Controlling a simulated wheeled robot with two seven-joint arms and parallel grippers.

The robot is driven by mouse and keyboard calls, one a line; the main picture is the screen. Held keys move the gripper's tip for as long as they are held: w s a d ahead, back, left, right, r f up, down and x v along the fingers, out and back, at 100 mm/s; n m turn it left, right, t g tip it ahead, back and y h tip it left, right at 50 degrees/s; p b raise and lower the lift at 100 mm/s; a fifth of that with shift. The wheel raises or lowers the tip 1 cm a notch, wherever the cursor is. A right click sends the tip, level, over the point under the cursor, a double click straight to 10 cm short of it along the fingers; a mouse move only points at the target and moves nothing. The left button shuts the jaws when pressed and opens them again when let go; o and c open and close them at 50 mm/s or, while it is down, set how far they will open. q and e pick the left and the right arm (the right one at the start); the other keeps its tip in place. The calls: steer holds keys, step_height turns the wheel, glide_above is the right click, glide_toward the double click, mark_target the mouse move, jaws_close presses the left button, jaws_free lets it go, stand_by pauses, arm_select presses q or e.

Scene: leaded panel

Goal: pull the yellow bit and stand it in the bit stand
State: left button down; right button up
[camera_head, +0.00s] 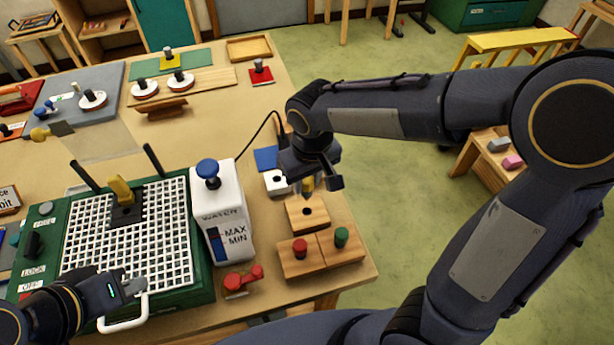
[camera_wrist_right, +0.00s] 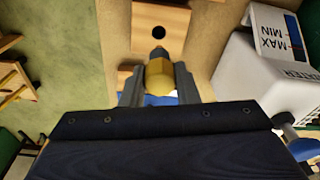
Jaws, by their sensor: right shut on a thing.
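The yellow bit (camera_wrist_right: 159,76) is between the fingers of my right gripper (camera_wrist_right: 158,95) in the right wrist view, its dark tip pointing toward the hole in a wooden block. In the head view my right gripper (camera_head: 308,180) holds the bit (camera_head: 308,185) above the bit stand (camera_head: 293,222), just over the block with the empty round hole. The bit looks roughly upright and apart from the block. My left gripper (camera_head: 130,287) is at the white handle (camera_head: 124,322) on the front of the green grinder; whether its fingers close on the handle is unclear.
Two front wooden blocks hold a red bit (camera_head: 299,247) and a green bit (camera_head: 341,236). The white water tank (camera_head: 228,210) stands left of the stand. The green grinder (camera_head: 190,295) has a white grid and a yellow-topped dark block (camera_head: 121,192). The table edge is close on the right.

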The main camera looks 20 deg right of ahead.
mark_target(307, 199)
steer(key=shift+f+b, duration=1.5)
steer(key=shift+f, duration=0.65)
steer(key=shift+f+b, duration=1.4)
steer(key=shift+f, duration=0.2)
steer(key=o, duration=1)
steer(key=r, duration=0.5)
steer(key=s+r, duration=0.1)
steer(key=r, duration=0.2)
steer(key=shift+d, duration=0.15)
steer(key=shift+f, duration=0.1)
